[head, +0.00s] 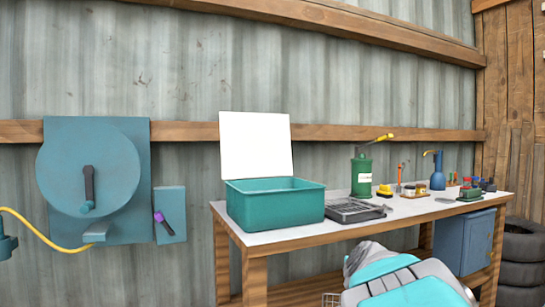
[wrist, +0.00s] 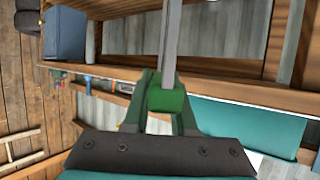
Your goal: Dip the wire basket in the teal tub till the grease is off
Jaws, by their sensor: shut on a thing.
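The teal tub (head: 275,205) stands on the left end of the workbench in the head view, with its white lid (head: 256,146) raised at the back. The inside of the tub is not visible. A teal surface, likely the tub (wrist: 250,130), shows at the right of the wrist view. My gripper (wrist: 167,105) is shut on a green grip with a grey bar running up out of view. A small piece of wire mesh, likely the wire basket (head: 331,299), shows at the head view's bottom edge, below the bench top. Most of the basket is hidden, and grease cannot be seen.
The workbench (head: 290,238) carries a black tray (head: 355,210) right of the tub, a green can (head: 361,175) and several small items further right. A blue cabinet (head: 464,240) is below. A blue round wall unit (head: 88,175) hangs left.

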